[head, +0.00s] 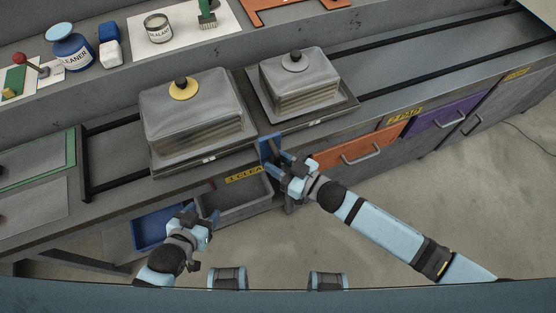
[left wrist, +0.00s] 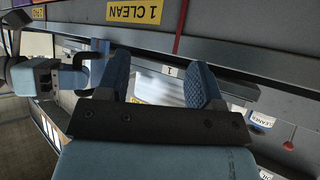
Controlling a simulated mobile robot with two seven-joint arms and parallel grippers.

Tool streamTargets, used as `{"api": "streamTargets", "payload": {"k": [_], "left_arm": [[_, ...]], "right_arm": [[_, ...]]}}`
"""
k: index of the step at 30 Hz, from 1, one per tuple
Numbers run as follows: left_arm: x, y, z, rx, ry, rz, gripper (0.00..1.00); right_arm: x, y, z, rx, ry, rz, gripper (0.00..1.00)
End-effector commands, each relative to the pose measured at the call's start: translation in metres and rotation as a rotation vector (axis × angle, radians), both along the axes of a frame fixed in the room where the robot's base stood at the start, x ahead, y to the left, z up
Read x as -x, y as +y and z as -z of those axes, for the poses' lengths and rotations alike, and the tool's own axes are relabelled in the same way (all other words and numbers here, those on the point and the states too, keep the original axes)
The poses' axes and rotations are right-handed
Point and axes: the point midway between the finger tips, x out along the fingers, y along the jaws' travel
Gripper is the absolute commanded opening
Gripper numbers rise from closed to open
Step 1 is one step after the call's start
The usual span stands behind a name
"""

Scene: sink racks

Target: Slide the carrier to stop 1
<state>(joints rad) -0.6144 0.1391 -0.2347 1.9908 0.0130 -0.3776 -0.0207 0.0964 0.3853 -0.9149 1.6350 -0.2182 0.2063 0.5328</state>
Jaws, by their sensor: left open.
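Two carriers with clear covers over stacked contents sit on the dark rails of the bench. The left carrier (head: 196,115) has a yellow-ringed knob; the right carrier (head: 298,82) has a grey-ringed knob. The yellow "1 CLEAN" label (head: 246,175) is on the bench front below the left carrier. It also shows in the left wrist view (left wrist: 135,11). My left gripper (head: 190,212) is open and empty, below the bench front; its blue fingers (left wrist: 162,80) are apart. My right gripper (head: 272,155) is at the bench edge between the carriers; its finger gap and contact are unclear.
An open grey drawer (head: 235,195) and a blue bin (head: 153,230) are below the bench edge. An orange drawer (head: 358,150) and a purple drawer (head: 447,112) are to the right. A cleaner bottle (head: 71,50) and a can (head: 158,28) stand on the back ledge. The rails (head: 430,58) to the right are clear.

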Motion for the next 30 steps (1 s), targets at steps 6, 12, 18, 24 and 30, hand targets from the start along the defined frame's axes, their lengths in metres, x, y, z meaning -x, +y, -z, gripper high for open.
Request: {"api": "streamTargets", "payload": {"k": [6,12,18,24,30], "left_arm": [[-0.001,0.000,-0.001,0.001,-0.002,0.000,0.60],[-0.001,0.000,-0.002,0.001,-0.005,0.000,0.60],[-0.001,0.000,0.003,0.002,-0.006,0.000,0.60],[-0.001,0.000,0.010,0.001,-0.004,0.000,0.60],[0.000,0.000,0.015,0.000,-0.001,0.000,0.60]], "right_arm": [[0.000,0.000,0.000,0.000,0.000,0.000,0.43],[0.003,-0.006,0.001,0.001,0.001,0.001,0.43],[0.024,-0.036,0.003,0.002,0.003,0.001,0.43],[0.050,-0.075,0.002,0.003,0.002,0.001,0.43],[0.069,-0.103,0.001,0.001,0.002,0.001,0.43]]}}
